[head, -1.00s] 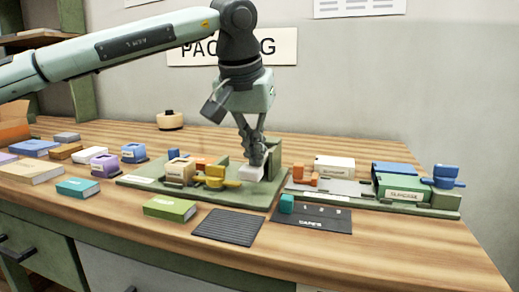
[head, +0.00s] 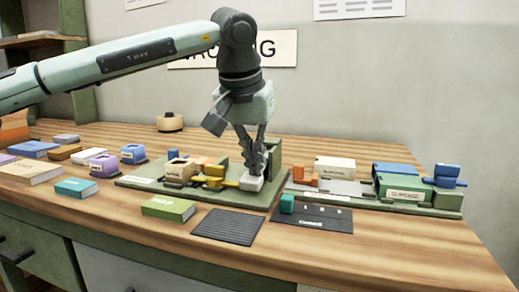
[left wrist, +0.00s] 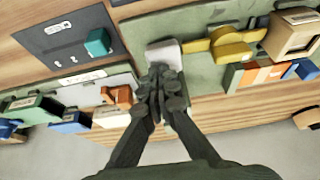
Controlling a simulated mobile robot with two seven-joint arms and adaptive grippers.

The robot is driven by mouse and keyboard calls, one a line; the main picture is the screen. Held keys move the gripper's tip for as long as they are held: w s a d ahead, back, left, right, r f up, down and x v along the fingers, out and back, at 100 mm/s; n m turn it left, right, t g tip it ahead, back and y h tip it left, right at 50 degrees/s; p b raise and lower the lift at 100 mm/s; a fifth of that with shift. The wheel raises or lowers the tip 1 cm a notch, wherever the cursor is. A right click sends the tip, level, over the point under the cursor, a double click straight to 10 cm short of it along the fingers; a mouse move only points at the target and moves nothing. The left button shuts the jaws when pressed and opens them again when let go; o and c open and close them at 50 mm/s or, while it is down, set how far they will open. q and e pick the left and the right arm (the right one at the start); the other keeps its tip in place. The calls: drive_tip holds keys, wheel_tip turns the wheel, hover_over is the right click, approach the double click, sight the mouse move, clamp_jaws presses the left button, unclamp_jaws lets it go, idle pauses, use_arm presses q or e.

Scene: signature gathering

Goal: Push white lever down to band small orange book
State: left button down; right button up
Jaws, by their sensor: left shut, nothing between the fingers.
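The white lever (head: 251,184) is a pale block at the right side of the green banding station (head: 146,183). My left gripper (head: 257,171) is shut and empty, pointing down, with its fingertips at the lever's top. In the left wrist view the fingertips (left wrist: 161,76) lie against or just over the near edge of the white lever (left wrist: 164,52); contact is hard to tell. A yellow arm (head: 214,182) extends beside the lever. A small orange book (left wrist: 262,75) sits behind the yellow part, partly hidden in the head view. My right gripper is not in view.
A second green station (head: 446,200) with blue and orange parts stands at the right. A dark mat (head: 228,227), a teal block (head: 287,204) and a green box (head: 168,208) lie in front. Several books and boxes fill the left. The front right wood is clear.

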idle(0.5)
use_arm(q)
wheel_tip(320, 180, up, 9)
drive_tip(key=p, duration=0.8)
